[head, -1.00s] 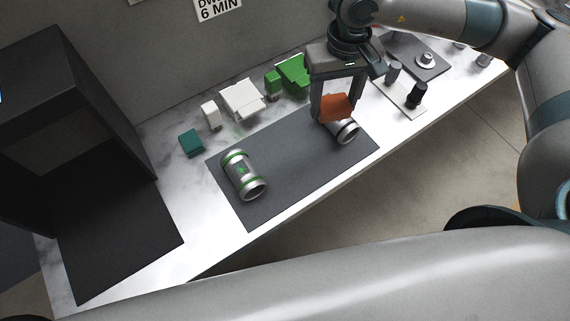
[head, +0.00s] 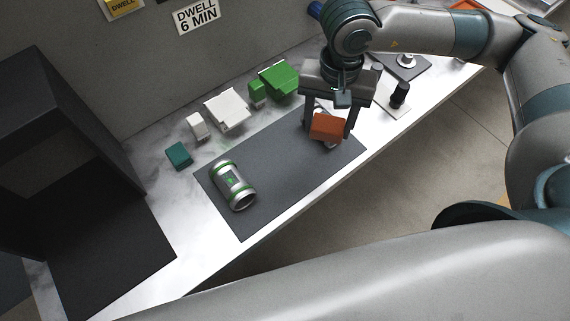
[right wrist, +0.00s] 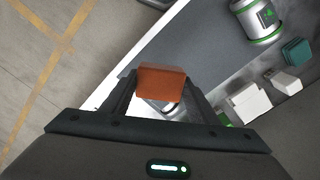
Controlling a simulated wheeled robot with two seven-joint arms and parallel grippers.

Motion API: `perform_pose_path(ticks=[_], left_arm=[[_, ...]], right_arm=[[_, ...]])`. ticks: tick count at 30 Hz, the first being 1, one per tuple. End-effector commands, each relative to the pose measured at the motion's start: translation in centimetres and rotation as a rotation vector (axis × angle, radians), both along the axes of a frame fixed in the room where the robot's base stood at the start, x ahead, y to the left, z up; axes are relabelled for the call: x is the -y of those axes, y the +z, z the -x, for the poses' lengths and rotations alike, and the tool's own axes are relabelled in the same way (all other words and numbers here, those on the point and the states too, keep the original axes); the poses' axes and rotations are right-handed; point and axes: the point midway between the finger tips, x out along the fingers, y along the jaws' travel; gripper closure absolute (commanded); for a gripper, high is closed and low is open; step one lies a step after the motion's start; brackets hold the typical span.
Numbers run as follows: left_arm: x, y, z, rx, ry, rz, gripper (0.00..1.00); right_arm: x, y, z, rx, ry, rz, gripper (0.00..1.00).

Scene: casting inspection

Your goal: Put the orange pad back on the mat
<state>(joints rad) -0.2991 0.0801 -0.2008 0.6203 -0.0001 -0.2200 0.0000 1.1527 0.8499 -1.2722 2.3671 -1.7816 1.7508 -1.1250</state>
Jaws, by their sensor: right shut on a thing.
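The orange pad (head: 327,127) is a small orange-brown block between the fingers of my right gripper (head: 328,130), which is shut on it. In the right wrist view the pad (right wrist: 161,83) sits between the fingertips. The dark grey mat (head: 283,175) lies on the marble bench, and the pad is over its far right part. A silver casting partly hidden by the pad is at that end; its rim (right wrist: 158,106) shows behind the pad in the right wrist view. Another silver casting with green rings (head: 234,186) lies on the mat's left part. My left gripper is not in view.
A teal block (head: 179,155), white blocks (head: 226,109) and green blocks (head: 279,79) line the bench behind the mat. A dark booth (head: 75,150) stands at the left. A pale plate with a black cylinder (head: 399,94) is at the right. The mat's middle is clear.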

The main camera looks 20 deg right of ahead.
Motion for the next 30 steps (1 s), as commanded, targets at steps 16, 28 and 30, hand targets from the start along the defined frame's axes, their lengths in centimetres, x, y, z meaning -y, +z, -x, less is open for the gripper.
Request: perform_pose_path(ticks=[16, 28, 30], left_arm=[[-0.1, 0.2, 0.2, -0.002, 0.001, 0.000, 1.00], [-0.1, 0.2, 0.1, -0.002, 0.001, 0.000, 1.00], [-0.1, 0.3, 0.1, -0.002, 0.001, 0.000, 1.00]], right_arm=[[1.2, -1.4, 4.3, 0.000, -0.657, -0.004, 0.67], [1.2, -1.5, 4.4, 0.000, -0.681, -0.004, 0.67], [1.1, -1.5, 4.3, -0.002, -0.681, -0.004, 0.67]])
